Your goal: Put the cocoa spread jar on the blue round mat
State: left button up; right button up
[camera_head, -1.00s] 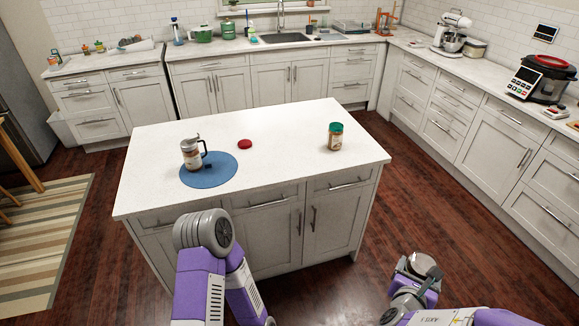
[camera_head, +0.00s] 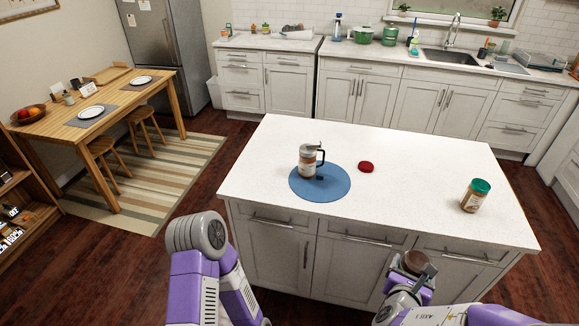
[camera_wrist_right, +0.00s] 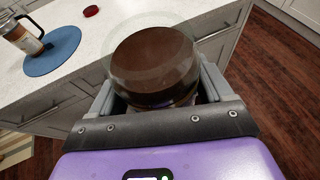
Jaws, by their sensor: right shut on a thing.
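The cocoa spread jar (camera_wrist_right: 155,65), dark brown under a clear rounded top, is between the fingers of my right gripper (camera_wrist_right: 158,92), which is shut on it. In the head view, the jar's brown top (camera_head: 414,259) shows in the right gripper (camera_head: 415,268), in front of the island's near side. The jar's label and lower part are hidden. The blue round mat (camera_head: 335,190) lies flat on the white island, ahead and left of the gripper. A glass and metal press pot (camera_head: 309,165) with a black handle stands on the mat. My left gripper is out of view.
A red round object (camera_head: 366,166) lies on the island right of the mat. A green-lidded jar (camera_head: 475,196) stands near the island's right end. The island top (camera_head: 400,190) is clear between them. A dining table (camera_head: 125,97) is far left.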

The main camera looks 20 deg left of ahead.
aim_at(335, 186)
jog(key=u, duration=0.3)
jog(key=i, duration=0.95)
jog(key=z, duration=0.25)
